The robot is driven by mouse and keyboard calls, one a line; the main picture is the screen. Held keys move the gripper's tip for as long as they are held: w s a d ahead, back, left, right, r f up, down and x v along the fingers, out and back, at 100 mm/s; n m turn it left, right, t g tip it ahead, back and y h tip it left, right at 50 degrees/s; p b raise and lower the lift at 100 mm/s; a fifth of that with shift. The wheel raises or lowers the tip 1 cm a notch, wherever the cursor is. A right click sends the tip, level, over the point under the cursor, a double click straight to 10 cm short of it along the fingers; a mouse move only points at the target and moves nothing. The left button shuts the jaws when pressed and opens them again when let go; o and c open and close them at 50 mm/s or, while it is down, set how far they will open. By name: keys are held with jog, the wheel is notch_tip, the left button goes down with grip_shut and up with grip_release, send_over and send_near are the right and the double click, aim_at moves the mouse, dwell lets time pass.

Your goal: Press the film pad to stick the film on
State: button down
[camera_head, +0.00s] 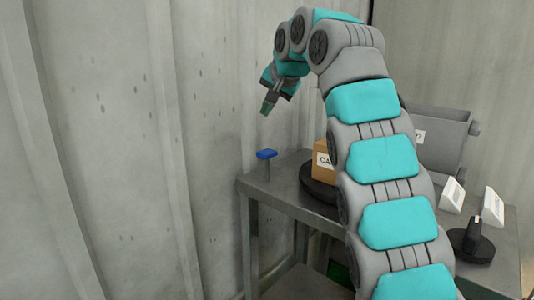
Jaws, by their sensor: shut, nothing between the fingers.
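A small blue pad (266,154) sits on a thin grey post near the left corner of the metal table; it may be the film pad, though no label shows. A brown box (323,160) with a white label reading "CA" stands on a dark round turntable (318,190). My arm hides the box's right side. My gripper (267,107) is shut and empty, pointing down in the air above the blue pad, clearly apart from it. No film can be made out on the box.
The grey metal table (290,203) stands near a corrugated wall (100,130). On its right are a grey bin (436,138), white slanted cards (452,195) and a black round base (470,247). My arm crosses the middle of the view.

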aim_at(266, 152)
notch_tip(266, 152, down, 8)
jog(key=b, duration=0.7)
jog(key=shift+d+f, duration=0.1)
dwell(2.0)
jog(key=shift+f+b, duration=0.35)
jog(key=shift+f, duration=0.05)
jog(key=shift+f+b, duration=0.95)
jog(key=shift+f, duration=0.25)
dwell(1.2)
jog(key=shift+r, duration=0.15)
jog(key=shift+r+p, duration=1.45)
jog(key=shift+p, duration=0.3)
